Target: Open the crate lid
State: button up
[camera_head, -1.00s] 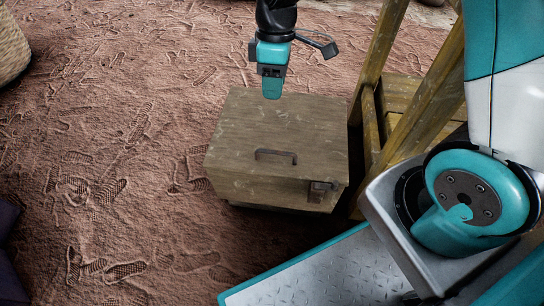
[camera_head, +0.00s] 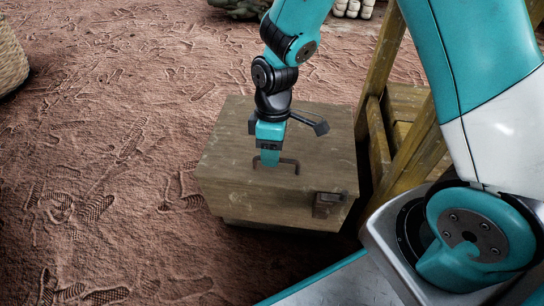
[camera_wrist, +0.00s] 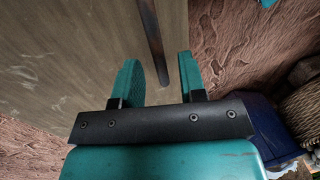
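The wooden crate (camera_head: 230,190) stands on the ground with its lid (camera_head: 320,150) shut. A dark metal handle (camera_head: 289,162) is on the lid, and a metal latch (camera_head: 328,200) is on the front face. My gripper (camera_head: 270,160) is over the lid at the handle, pointing down. In the wrist view, my gripper (camera_wrist: 162,75) is open, with its two fingers apart. The handle (camera_wrist: 151,40) shows as a dark bar beyond the gap between the fingertips. I cannot tell whether the fingers touch it. Part of the handle is hidden behind the gripper in the head view.
A wooden ladder-like frame (camera_head: 383,80) stands close on the crate's right. A woven basket (camera_head: 10,55) is at the far left. The brown, footprinted ground (camera_head: 100,150) left of the crate is open.

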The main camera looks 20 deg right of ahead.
jog(key=shift+f, duration=0.15)
jog(key=shift+c, duration=0.2)
grip_shut()
